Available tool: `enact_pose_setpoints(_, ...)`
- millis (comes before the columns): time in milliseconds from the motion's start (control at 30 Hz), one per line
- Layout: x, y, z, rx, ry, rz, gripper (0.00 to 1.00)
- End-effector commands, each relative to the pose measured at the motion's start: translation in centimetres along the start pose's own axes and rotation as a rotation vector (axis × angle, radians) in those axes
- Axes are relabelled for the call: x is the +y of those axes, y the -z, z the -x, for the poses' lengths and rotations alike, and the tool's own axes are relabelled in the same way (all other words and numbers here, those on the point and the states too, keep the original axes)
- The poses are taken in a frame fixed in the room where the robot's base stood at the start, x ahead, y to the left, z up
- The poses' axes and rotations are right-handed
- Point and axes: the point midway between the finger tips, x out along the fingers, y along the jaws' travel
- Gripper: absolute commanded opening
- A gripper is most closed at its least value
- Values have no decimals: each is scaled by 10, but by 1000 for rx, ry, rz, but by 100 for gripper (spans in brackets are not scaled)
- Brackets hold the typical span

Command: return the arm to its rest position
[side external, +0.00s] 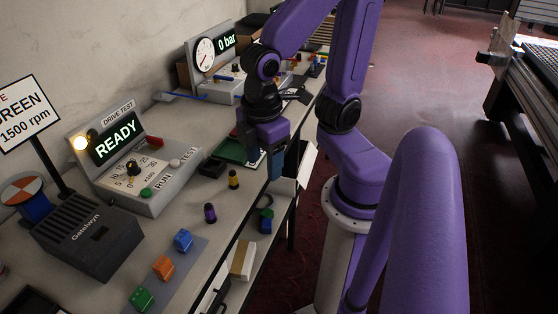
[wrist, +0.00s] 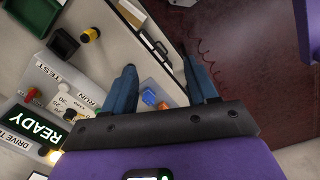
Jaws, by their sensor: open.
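My purple arm reaches over the bench from the right in the side view. My gripper (side external: 266,160) points down above the bench's front edge, near a green tray (side external: 229,151). In the wrist view my gripper (wrist: 161,66) shows two blue fingers standing apart with nothing held between them. The bench edge and the floor show beyond the fingers. Part of the tray is hidden behind my gripper in the side view.
A drive test console (side external: 134,165) reading READY stands on the bench (side external: 205,245). A grey motor unit (side external: 90,235) and green, orange and blue blocks (side external: 183,240) are nearer. A gauge console (side external: 212,65) stands at the back. Open red floor (side external: 425,75) lies to the right.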

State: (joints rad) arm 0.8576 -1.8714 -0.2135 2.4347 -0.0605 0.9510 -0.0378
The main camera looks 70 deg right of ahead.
Motion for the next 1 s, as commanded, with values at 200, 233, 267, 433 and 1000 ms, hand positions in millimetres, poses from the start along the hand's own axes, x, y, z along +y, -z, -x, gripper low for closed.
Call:
enact_pose_setpoints(200,-27,-14,2,61,46,9,58)
enact_pose_setpoints(233,-28,-15,2,64,48,9,58)
enact_pose_setpoints(267,-28,-15,2,65,49,9,58)
enact_pose_setpoints(433,-28,-15,2,65,50,9,58)
enact_pose_setpoints(1000,-28,-15,2,64,48,10,58)
